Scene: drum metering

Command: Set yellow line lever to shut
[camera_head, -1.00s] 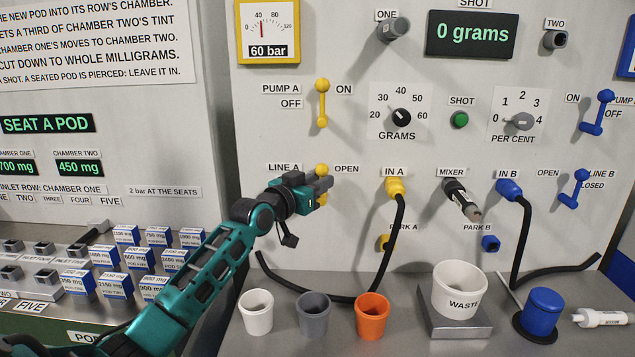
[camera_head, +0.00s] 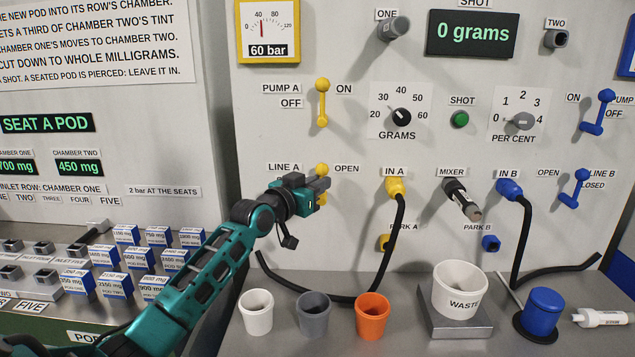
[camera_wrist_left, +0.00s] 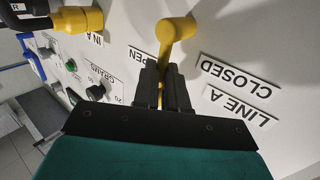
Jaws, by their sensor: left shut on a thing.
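The yellow line A lever (camera_head: 321,169) is on the wall panel between the LINE A label and the OPEN label. My left gripper (camera_head: 323,188) is at the lever and covers most of its handle in the head view. In the left wrist view the yellow lever (camera_wrist_left: 172,35) has its rounded end past the fingertips, and its arm runs down between the two dark fingers of my left gripper (camera_wrist_left: 165,75), which are shut on it. The CLOSED label (camera_wrist_left: 240,75) lies to the right of the lever there, and the OPEN label is partly hidden by a finger. My right gripper is not in view.
The yellow pump A lever (camera_head: 322,103) is above. The yellow IN A connector (camera_head: 396,188) with its black hose (camera_head: 398,245) is to the right. White (camera_head: 257,312), grey (camera_head: 314,316) and orange (camera_head: 372,317) cups stand on the counter below.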

